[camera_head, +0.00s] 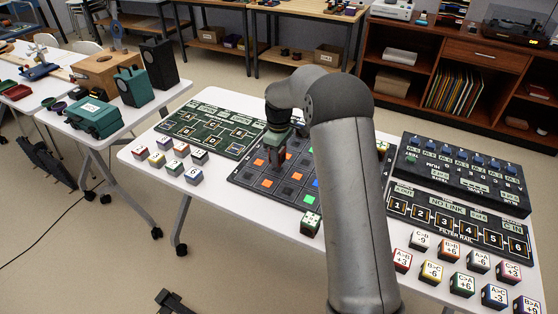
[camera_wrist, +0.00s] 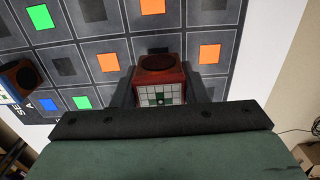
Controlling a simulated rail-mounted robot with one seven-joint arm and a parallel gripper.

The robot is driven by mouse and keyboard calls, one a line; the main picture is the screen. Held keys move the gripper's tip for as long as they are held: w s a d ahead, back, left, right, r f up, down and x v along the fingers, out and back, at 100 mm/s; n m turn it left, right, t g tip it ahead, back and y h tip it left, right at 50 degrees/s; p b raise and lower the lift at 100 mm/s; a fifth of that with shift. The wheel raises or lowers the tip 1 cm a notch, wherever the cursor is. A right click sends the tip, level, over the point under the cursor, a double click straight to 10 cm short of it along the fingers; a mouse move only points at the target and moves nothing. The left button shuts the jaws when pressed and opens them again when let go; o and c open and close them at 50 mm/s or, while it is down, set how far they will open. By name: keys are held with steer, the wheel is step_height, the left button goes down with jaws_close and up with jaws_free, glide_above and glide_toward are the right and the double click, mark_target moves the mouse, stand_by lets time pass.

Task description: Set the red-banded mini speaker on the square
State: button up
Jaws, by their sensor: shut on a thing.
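My gripper (camera_wrist: 160,92) is shut on a small red speaker (camera_wrist: 160,72), with a finger on each side of it. The speaker has a dark round cone on top and a white grid face with green cells. In the head view my gripper (camera_head: 276,162) is over the dark grid board (camera_head: 243,177), whose cells hold orange, blue, green and grey squares. The speaker is mostly hidden there by the fingers. The board (camera_wrist: 75,60) fills the upper wrist view. An orange square (camera_wrist: 108,62) shows left of the speaker and another to its right. I cannot tell whether the speaker touches the board.
A second small speaker (camera_wrist: 22,77) is at the board's edge; a grid-faced cube (camera_head: 311,223) stands at its front corner. Small cubes (camera_head: 194,176) stand left, labelled cubes (camera_head: 432,272) right. A green circuit board (camera_head: 212,128) and dark panels (camera_head: 460,172) flank the grid.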

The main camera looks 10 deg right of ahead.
steer(key=shift+w+d+f, duration=0.1)
steer(key=shift+w+f, duration=0.05)
steer(key=shift+f, duration=1.6)
steer(key=shift+f, duration=0.15)
steer(key=o, duration=1)
